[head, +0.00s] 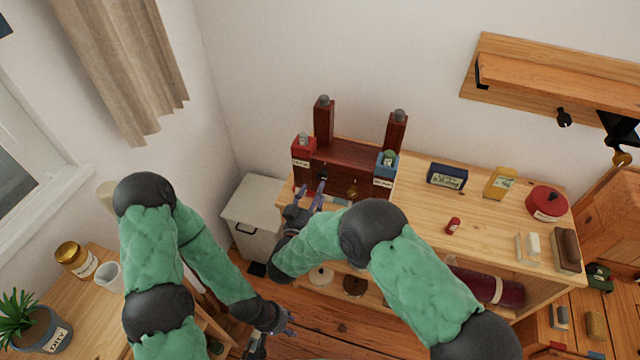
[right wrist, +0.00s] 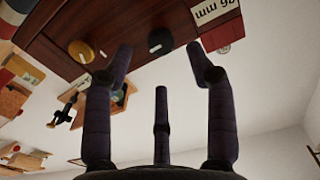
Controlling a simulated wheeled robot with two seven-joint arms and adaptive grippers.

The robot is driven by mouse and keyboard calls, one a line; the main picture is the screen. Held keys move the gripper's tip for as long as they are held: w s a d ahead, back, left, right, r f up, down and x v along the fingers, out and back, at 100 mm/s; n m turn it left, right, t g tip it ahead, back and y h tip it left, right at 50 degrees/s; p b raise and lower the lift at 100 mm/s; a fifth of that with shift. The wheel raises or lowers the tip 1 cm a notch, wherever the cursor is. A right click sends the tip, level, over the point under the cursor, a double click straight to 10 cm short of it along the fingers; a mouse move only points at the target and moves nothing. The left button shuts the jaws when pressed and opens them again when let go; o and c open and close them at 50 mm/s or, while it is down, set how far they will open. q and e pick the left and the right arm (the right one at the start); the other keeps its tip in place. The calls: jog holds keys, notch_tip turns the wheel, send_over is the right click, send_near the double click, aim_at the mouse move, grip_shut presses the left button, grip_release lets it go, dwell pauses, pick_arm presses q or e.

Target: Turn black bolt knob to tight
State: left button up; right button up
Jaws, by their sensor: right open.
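The black bolt knob (head: 322,177) is on the front of a dark red wooden fixture (head: 352,152) that stands on the bench. In the right wrist view the black knob (right wrist: 160,40) shows as a round knob with a pale mark, between and beyond the fingertips. A brass knob (head: 352,193) sits to its right in the head view and to its left in the wrist view (right wrist: 81,51). My right gripper (head: 312,192) is open and empty, its fingers pointing at the fixture, apart from the black knob. My left gripper (head: 290,321) hangs low beside the bench; its finger opening is unclear.
The bench (head: 415,205) also holds a dark blue box (head: 447,176), a yellow box (head: 499,183), a red pot (head: 546,203) and a small red item (head: 453,226). A white bin (head: 252,215) stands left of the bench. A wall shelf (head: 560,75) is at upper right.

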aim_at(321, 178)
jog(key=shift+b+x, duration=0.45)
jog(key=shift+x, duration=2.05)
